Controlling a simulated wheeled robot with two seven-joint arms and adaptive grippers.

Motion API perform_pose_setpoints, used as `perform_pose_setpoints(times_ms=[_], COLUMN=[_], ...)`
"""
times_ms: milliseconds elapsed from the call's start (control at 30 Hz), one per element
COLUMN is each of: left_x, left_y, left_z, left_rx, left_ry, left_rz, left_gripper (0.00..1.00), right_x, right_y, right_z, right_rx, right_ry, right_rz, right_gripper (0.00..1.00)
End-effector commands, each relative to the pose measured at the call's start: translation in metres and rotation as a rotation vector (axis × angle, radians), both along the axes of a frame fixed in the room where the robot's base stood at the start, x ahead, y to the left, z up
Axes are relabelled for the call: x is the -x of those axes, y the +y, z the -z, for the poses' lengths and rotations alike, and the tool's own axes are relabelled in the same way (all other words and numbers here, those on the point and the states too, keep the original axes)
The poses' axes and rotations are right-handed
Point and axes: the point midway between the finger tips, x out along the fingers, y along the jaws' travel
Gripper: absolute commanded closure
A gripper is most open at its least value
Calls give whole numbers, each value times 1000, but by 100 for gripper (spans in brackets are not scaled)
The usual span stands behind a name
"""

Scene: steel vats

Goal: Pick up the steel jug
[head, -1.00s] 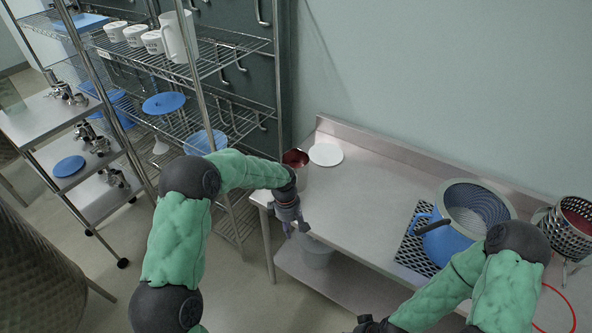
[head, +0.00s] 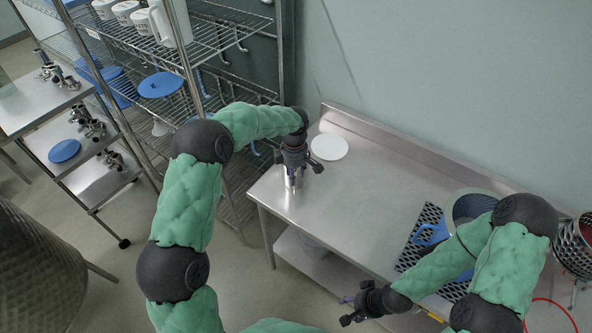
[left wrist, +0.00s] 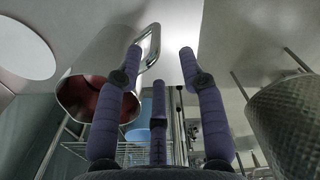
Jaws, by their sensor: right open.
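The steel jug, with a dark red inside, stands on the steel table's left end. In the left wrist view the jug (left wrist: 72,92) lies at the left, its mouth towards the camera and its loop handle near my fingertips. In the head view my left gripper (head: 294,172) is over the jug and hides most of it. My left gripper also shows in the left wrist view (left wrist: 160,55), its fingers spread apart with the handle between the two outer ones; I cannot tell whether they touch it. My right gripper (head: 346,310) is open and empty at the table's front.
A white round lid (head: 330,147) lies behind the jug on the table (head: 370,190). A blue-handled vessel (head: 470,206) on a black grid mat and a perforated strainer (head: 574,247) stand at the right, partly behind my right arm. A wire shelf (head: 215,55) stands at the left.

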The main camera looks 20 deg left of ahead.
Motion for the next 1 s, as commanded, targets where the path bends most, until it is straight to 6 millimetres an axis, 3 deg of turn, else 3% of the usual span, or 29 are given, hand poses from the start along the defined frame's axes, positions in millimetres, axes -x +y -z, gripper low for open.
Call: perform_pose_setpoints(times_ms=[100, 367, 633, 933, 1000], left_x=[0, 0, -1, -1, -1], left_y=[1, 0, -1, -1, -1], left_z=[20, 37, 73, 80, 80], left_rx=[-1, 0, 0, 0, 0], left_ry=[3, 1, 2, 0, 0], left_rz=[0, 0, 0, 0, 0], left_gripper=[60, 60, 60, 60, 80], right_x=[0, -1, -1, -1, -1], right_y=[0, 0, 0, 0, 0], right_z=[1, 1, 1, 1, 2], right_rx=[0, 0, 0, 0, 0], right_ry=[-1, -1, -1, -1, -1], right_rz=[0, 0, 0, 0, 0], right_gripper=[48, 48, 48, 48, 48])
